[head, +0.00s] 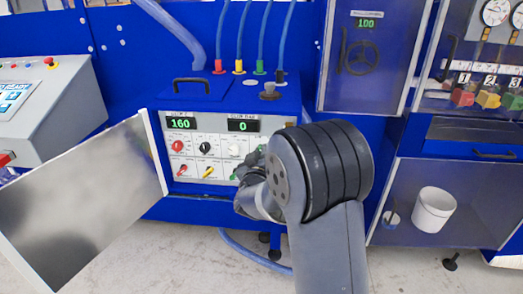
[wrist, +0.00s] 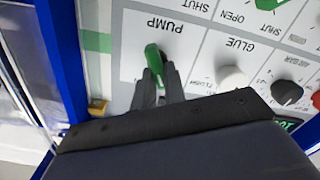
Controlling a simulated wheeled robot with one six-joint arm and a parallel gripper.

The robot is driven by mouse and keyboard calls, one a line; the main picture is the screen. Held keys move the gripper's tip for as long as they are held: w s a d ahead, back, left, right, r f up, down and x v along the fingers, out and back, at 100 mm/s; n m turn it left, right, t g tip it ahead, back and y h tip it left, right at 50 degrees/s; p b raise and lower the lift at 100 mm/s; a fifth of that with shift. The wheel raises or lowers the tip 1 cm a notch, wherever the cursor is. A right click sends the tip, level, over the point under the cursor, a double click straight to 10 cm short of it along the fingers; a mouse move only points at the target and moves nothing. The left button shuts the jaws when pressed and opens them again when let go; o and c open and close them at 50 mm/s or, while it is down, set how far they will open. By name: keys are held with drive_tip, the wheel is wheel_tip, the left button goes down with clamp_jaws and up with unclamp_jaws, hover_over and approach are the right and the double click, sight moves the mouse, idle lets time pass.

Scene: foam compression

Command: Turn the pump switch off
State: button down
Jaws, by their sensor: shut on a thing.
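The pump switch (wrist: 153,57) is a green lever handle on the white panel, below the upside-down PUMP label in the wrist view. It points roughly up and down in that picture, with a slight tilt. My gripper (wrist: 159,77) has its two dark fingers closed on either side of the near part of the green handle. The far end of the handle sticks out beyond the fingertips. In the head view my arm hides the pump switch and most of my gripper.
The control box (head: 210,139) carries red, black, white and yellow knobs and displays reading 160 and 0. Its metal door (head: 82,196) stands open at left. A white glue knob (wrist: 232,78) sits close beside the pump switch. A white bucket (head: 433,209) is at right.

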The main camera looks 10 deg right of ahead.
idle(0.3)
drive_tip(key=c, duration=1.5)
unclamp_jaws()
drive_tip(key=shift+o, duration=0.2)
drive_tip(key=b+v, duration=0.1)
drive_tip(key=v, duration=0.9)
drive_tip(key=shift+s+a, duration=0.15)
drive_tip(key=shift+s, duration=0.25)
